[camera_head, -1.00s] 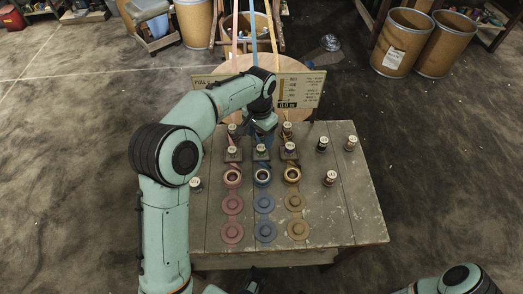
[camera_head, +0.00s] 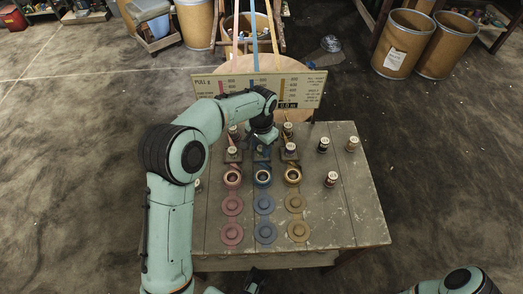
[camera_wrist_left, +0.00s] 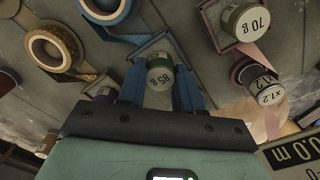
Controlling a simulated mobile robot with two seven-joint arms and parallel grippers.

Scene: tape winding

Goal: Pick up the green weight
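The green weight (camera_wrist_left: 160,72), with a green band and a pale cap reading 85 g, is between the two blue fingers of my left gripper (camera_wrist_left: 161,88) in the left wrist view. The fingers stand close on either side of it. I cannot tell whether they touch or squeeze it. Behind it is a square stand with blue tape. In the head view my left gripper (camera_head: 264,144) is over the middle stand and hides the weight there.
A 70 g weight (camera_wrist_left: 247,22) and a x1.2 weight (camera_wrist_left: 265,88) are close by on the right in the wrist view. Tape rolls (camera_wrist_left: 56,48) lie to the left. Weights stand at the table's (camera_head: 345,225) right side. A sign board (camera_head: 300,90) stands behind.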

